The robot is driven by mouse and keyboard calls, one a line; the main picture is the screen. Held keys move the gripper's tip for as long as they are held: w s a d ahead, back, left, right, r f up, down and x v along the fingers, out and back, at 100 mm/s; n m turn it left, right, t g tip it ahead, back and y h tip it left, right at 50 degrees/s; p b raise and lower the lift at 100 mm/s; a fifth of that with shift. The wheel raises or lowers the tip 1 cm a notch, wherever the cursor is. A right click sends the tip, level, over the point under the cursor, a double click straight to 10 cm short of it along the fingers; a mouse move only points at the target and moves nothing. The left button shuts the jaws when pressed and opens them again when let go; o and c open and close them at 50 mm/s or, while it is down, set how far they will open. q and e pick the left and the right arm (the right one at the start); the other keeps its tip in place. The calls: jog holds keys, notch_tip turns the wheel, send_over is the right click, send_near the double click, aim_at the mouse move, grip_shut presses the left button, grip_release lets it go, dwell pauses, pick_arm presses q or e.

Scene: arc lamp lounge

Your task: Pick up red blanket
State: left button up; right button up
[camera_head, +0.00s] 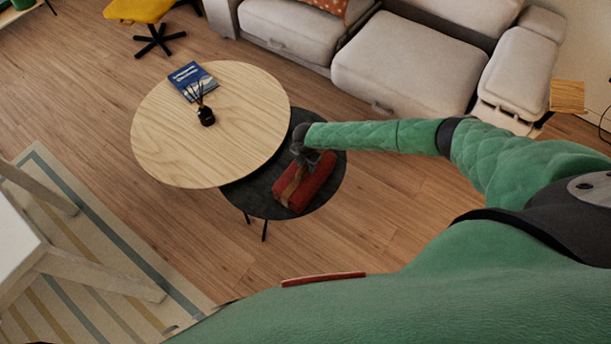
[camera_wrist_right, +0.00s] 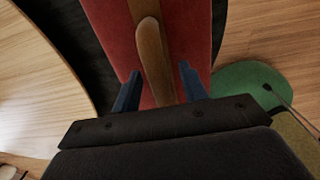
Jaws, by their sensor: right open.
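The red blanket (camera_head: 319,181) is a folded bundle with a brown strap around it. It lies on the low black round table (camera_head: 262,204). My right gripper (camera_head: 302,157) is at the blanket's upper end, reaching in from the right. In the right wrist view, the red blanket (camera_wrist_right: 112,40) and its brown strap fill the upper middle. The two fingers of my right gripper (camera_wrist_right: 160,88) are apart, one on each side of the strap, over the blanket. I cannot tell whether they touch it. My left gripper is not in view.
A wooden round table (camera_head: 230,130) overlaps the black one and carries a blue book (camera_head: 190,78) and a black reed diffuser (camera_head: 206,116). A grey sofa (camera_head: 410,65) stands behind. A white table (camera_head: 20,240) is at the left. Floor in front of the black table is clear.

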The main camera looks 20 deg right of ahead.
grip_shut()
dwell(1.3)
